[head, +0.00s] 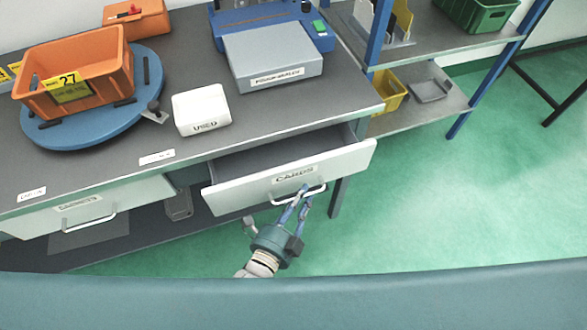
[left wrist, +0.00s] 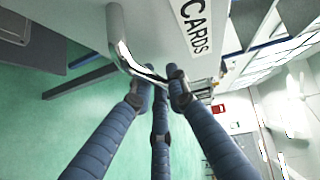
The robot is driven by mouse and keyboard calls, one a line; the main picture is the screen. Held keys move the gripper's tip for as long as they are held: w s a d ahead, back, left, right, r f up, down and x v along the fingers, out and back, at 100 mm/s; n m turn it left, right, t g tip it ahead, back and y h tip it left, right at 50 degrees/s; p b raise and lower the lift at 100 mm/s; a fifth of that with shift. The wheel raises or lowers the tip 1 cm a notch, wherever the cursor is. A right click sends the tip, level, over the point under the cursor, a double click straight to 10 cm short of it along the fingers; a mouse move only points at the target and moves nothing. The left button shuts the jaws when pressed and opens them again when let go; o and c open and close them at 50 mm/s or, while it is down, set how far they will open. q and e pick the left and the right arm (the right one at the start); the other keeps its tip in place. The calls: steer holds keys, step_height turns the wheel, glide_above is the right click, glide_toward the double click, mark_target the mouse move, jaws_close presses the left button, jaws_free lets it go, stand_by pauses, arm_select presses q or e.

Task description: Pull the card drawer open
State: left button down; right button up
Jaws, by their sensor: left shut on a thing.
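The card drawer (head: 245,195), with a white front labelled CARDS, sticks out from under the right part of the workbench. It is partly open, and its grey inside shows in the head view. My left gripper (head: 296,197) is shut on the drawer's metal bar handle (head: 313,192). In the left wrist view the fingers of my left gripper (left wrist: 162,88) close around the handle (left wrist: 122,40), close to the CARDS label (left wrist: 193,25). My right gripper is in neither view.
A second drawer (head: 70,216) at the left is shut. On the workbench (head: 160,185) stand an orange crate (head: 100,62) marked 27 on a blue turntable (head: 70,135), a white USED box (head: 201,109) and a grey-topped device (head: 272,55). Green floor (head: 460,200) lies clear at the right.

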arm_select(q)
steer(key=s+d+p, duration=0.1)
steer(key=s+d, duration=0.3)
steer(key=s, duration=0.9)
steer(key=shift+s+d, duration=0.2)
steer(key=shift+s, duration=0.15)
steer(key=c, duration=1.9)
jaws_free()
steer(key=shift+c, duration=0.2)
steer(key=shift+p, duration=0.3)
steer(key=v, duration=0.7)
steer(key=shift+s, duration=0.25)
steer(key=shift+a+f, duration=0.15)
